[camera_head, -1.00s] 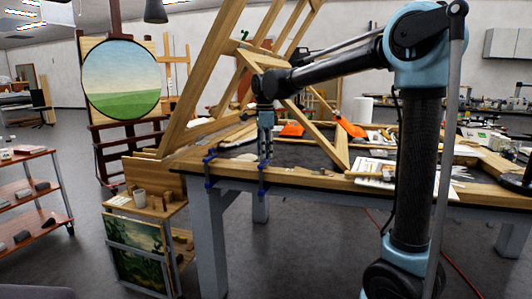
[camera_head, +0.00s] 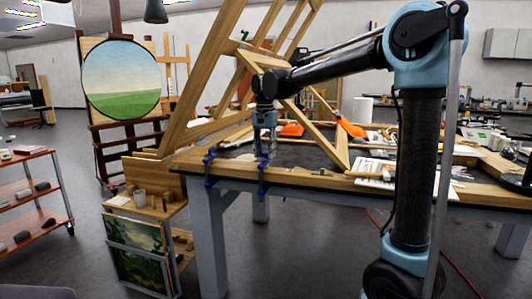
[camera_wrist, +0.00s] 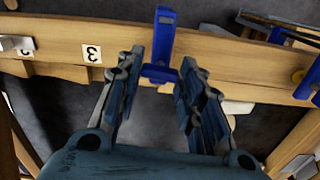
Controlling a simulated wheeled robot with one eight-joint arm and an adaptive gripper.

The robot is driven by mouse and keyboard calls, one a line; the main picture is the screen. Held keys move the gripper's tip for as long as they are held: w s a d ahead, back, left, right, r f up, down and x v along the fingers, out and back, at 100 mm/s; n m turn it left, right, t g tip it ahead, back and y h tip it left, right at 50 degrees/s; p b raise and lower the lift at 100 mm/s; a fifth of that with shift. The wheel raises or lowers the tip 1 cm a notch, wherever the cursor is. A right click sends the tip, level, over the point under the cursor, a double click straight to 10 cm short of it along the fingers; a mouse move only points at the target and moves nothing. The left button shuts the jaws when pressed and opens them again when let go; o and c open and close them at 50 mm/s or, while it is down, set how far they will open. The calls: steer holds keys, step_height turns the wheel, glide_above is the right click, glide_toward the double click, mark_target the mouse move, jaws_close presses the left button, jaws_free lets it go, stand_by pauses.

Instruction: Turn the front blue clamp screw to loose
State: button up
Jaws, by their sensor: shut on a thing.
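Two blue clamps sit on the near edge of the wooden workbench, a left one (camera_head: 208,168) and a right one (camera_head: 263,178). My gripper (camera_head: 266,150) points down over the right clamp. In the wrist view, that clamp (camera_wrist: 164,40) stands against the bench's edge board, and its blue lower end (camera_wrist: 160,74) lies between the fingertips of my gripper (camera_wrist: 160,66). My gripper is shut on this part, which I take to be the clamp screw. The exact finger contact and the screw's thread are hard to make out.
A large wooden frame (camera_head: 205,85) leans over the bench just behind my gripper. Orange-handled tools (camera_head: 291,129) and papers (camera_head: 375,168) lie on the bench. Another blue clamp part (camera_wrist: 306,82) is at the right in the wrist view. A small wooden cart (camera_head: 150,205) stands left of the bench.

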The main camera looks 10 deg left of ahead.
steer(key=n, duration=0.5)
steer(key=shift+w+n, duration=0.1)
steer(key=shift+n, duration=0.2)
steer(key=n, duration=1.6)
steer(key=shift+d, duration=0.1)
steer(key=n, duration=0.5)
steer(key=shift+n, duration=0.4)
steer(key=n, duration=1)
steer(key=shift+n, duration=0.4)
steer(key=n, duration=0.5)
steer(key=shift+n, duration=0.3)
